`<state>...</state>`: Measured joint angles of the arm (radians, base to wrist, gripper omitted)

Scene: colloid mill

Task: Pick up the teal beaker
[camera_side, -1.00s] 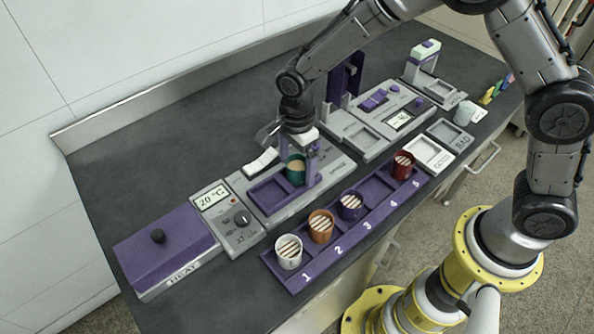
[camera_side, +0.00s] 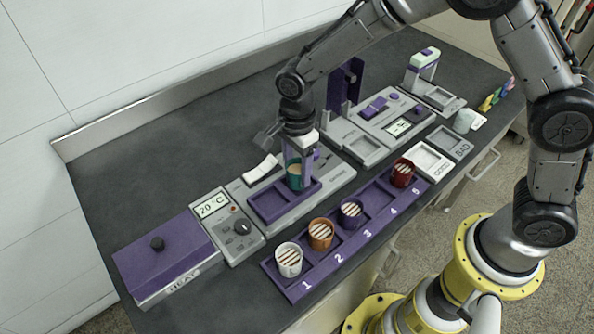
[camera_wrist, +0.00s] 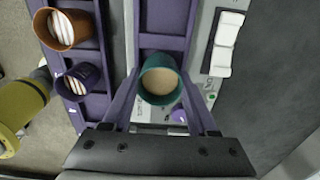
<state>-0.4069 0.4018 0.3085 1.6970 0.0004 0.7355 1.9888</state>
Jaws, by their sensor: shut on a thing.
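The teal beaker (camera_side: 294,176) stands upright at the purple two-slot tray (camera_side: 268,205) of the grey machine. It holds a tan material, seen from above in the wrist view (camera_wrist: 160,80). My gripper (camera_side: 300,166) is shut on the beaker, with one purple finger on each side of it. In the wrist view the fingers of my gripper (camera_wrist: 162,100) reach the beaker's sides. I cannot tell whether the beaker's base touches the tray.
A purple numbered rack (camera_side: 300,280) in front holds a white beaker (camera_side: 288,260), an orange beaker (camera_side: 321,234), a purple beaker (camera_side: 351,213) and a dark red beaker (camera_side: 402,172). Slot 4 is empty. A purple-lidded heater (camera_side: 165,245) stands left. Bare dark counter lies behind.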

